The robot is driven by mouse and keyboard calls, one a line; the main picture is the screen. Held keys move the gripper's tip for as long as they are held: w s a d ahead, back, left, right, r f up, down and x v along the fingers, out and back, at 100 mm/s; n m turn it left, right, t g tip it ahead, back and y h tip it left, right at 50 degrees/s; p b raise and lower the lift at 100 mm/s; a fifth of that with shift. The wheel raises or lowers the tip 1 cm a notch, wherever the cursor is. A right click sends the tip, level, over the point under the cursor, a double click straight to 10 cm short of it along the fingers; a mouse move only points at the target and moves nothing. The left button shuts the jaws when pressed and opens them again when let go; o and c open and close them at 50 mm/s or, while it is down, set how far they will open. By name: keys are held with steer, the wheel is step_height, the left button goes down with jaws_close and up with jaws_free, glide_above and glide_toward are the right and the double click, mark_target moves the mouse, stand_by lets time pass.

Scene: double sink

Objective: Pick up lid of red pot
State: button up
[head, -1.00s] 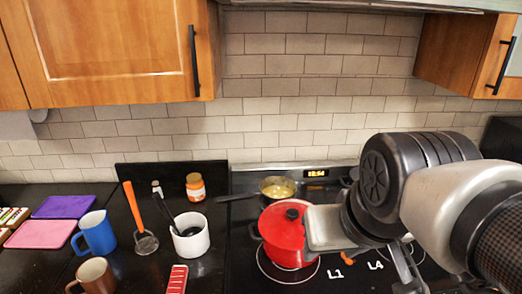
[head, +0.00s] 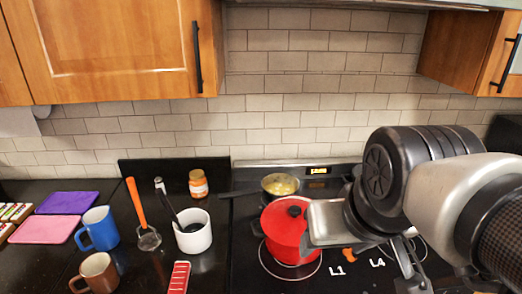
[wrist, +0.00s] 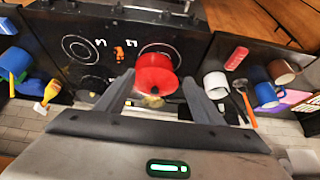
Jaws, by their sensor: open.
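The red pot (head: 283,247) stands on the black stovetop, right of the white crock. The lid also shows in the wrist view (wrist: 154,72), in the upper middle, roughly between my two fingers. My gripper (wrist: 160,84) is open with nothing between its fingers, and the lid looks apart from it. In the head view my arm comes in from the right, and its silver part overlaps the pot's right side. How far the fingertips are from the knob cannot be told.
A pan (head: 280,185) with yellow food sits behind the pot, its handle pointing left. Left of the stove are a white crock (head: 194,237) with utensils, a jar (head: 198,184), a blue mug (head: 99,231) and a brown mug (head: 97,274). A wooden cabinet hangs upper right.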

steer(key=o, duration=0.9)
steer(key=shift+m+g, duration=0.3)
steer(key=shift+m, duration=0.3)
steer(key=w+b, duration=0.3)
steer(key=w, duration=0.3)
steer(key=shift+w+r, duration=0.1)
steer(key=shift+w, duration=0.2)
steer(key=m+g+h+b, duration=0.1)
steer(key=m+h+b, duration=0.15)
steer(key=b, duration=0.45)
glide_above(295, 208)
steer(key=s, duration=0.3)
steer(key=shift+m+y, duration=0.35)
steer(key=shift+m, duration=0.1)
steer(key=f, duration=1.3)
steer(key=shift+w+a, duration=0.2)
steer(key=shift+w, duration=0.05)
steer(key=shift+a+x, duration=0.15)
steer(key=shift+x, duration=1.3)
steer(key=shift+a+x, duration=0.1)
steer(key=shift+x, duration=1.4)
